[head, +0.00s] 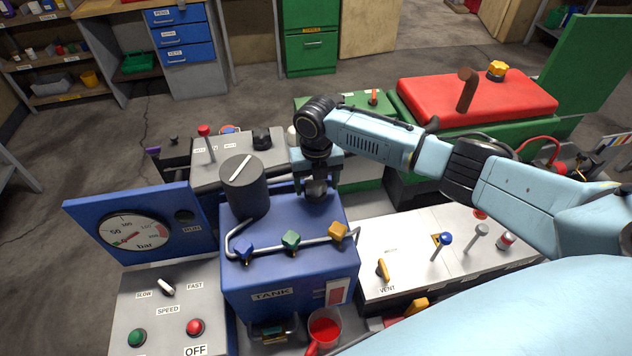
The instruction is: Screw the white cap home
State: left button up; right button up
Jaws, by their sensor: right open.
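My right gripper (316,186) points down over the back right of the blue tank's top (290,287), its arm coming in from the right. Its jaws are open around or just above a small grey round part on the tank; I cannot tell whether they touch it. No white cap shows clearly. A small pale rounded thing (292,134) shows just left of my right wrist, mostly hidden behind it, and I cannot tell whether it is the cap. My left gripper is out of view.
A dark upright cylinder (245,186) stands left of the gripper on the tank. A bent pipe with blue, green and yellow valve knobs (291,240) crosses its front. A white VENT panel (412,262) lies right, a red-topped green box (485,98) behind.

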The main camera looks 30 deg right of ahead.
notch_tip(320, 180, up, 13)
jog(key=b, duration=0.1)
jog(key=shift+r, duration=0.15)
dwell(0.4)
